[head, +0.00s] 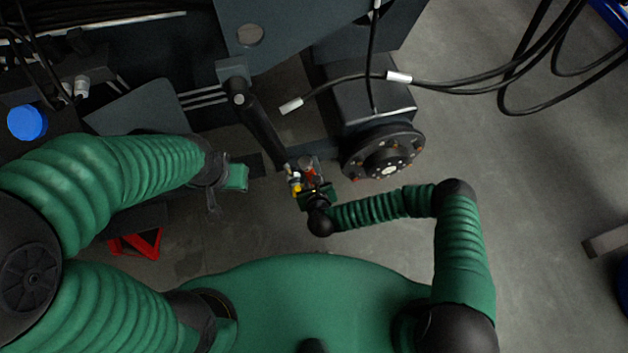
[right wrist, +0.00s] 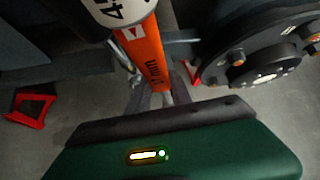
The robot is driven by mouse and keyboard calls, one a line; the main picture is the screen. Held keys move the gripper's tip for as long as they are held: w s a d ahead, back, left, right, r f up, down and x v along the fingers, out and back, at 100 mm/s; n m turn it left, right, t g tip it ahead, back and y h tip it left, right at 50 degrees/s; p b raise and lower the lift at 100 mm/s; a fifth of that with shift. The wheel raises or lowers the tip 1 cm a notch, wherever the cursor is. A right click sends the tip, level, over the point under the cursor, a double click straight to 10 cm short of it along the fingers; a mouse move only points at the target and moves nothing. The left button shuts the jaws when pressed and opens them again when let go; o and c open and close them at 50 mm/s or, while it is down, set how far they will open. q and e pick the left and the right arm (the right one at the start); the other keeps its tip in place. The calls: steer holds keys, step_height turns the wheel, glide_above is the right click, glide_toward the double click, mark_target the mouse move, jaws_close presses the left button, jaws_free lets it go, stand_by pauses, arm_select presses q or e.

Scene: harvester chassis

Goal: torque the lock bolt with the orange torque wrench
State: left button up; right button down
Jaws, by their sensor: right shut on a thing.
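The orange torque wrench (right wrist: 150,62) runs down the middle of the right wrist view, with a white-and-black numbered part at its top end. In the head view only a small orange-red bit of it (head: 309,172) shows, beside the lower end of a dark arm of the chassis. My right gripper (head: 314,190) is shut on the wrench; its dark jaw edge also shows in the right wrist view (right wrist: 160,108). My left gripper (head: 236,178) is apart from the wrench, to its left, and its fingers are too unclear to read. I cannot make out the lock bolt.
A round dark hub (head: 384,152) with several bolts stands right of the wrench, close to my right gripper. A dark strut (head: 262,125) slants down from the chassis. Black cables (head: 450,85) hang at upper right. A red stand (head: 136,243) is on the floor at left.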

steer(key=shift+w+a, duration=0.1)
steer(key=shift+w, duration=0.25)
steer(key=shift+w+a, duration=0.25)
steer(key=shift+w, duration=0.45)
steer(key=d, duration=0.1)
steer(key=w+d+m+y+b, duration=0.1)
steer(key=d, duration=0.1)
steer(key=shift+r+g+y, duration=0.15)
steer(key=shift+g+y, duration=0.15)
stand_by(0.3)
